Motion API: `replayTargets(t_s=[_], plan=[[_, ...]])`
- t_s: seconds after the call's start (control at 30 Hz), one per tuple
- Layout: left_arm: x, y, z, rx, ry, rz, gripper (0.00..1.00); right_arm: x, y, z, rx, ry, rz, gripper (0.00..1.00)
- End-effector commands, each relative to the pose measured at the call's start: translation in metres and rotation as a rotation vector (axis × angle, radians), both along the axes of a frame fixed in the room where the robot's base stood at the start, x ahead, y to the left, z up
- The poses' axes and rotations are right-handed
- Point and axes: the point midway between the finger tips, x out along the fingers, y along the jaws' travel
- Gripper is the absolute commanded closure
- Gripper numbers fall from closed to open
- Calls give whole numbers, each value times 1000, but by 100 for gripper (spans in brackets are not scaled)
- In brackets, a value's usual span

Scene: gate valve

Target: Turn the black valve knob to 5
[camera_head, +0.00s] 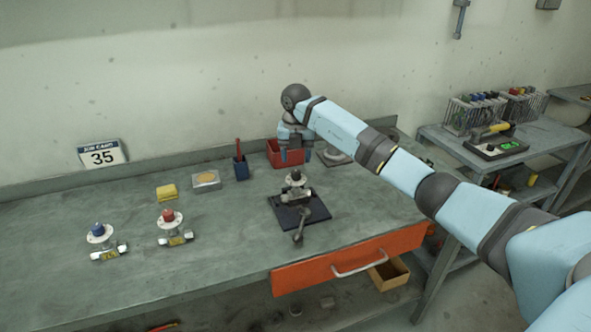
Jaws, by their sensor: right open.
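The valve with the black knob (295,176) stands on a dark square mat or plate (317,213) in the middle of the bench. A grey lever or handle (299,228) reaches toward the front of that plate. The dial marks are too small to read. My right gripper (297,156) points down, open and empty, just above and behind the black knob, apart from it as far as I can tell. A valve with a blue knob (97,229) and one with a red knob (168,215) stand to the left. My left gripper is not in view.
A red bin (274,154) stands close behind my gripper. An orange drawer (300,279) is under the front edge. The bench front is clear.

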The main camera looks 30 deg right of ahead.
Motion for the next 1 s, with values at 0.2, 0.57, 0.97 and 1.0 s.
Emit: replayTargets(t_s=[0.2, 0.57, 0.97, 1.0], plan=[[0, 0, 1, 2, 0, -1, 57, 0, 0, -36, 2, 1, -1, 44], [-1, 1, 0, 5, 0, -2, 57, 0, 0, -51, 1, -2, 1, 44], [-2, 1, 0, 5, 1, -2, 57, 0, 0, -51, 2, -1, 0, 93], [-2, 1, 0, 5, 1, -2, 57, 0, 0, -51, 2, -1, 1, 93]])
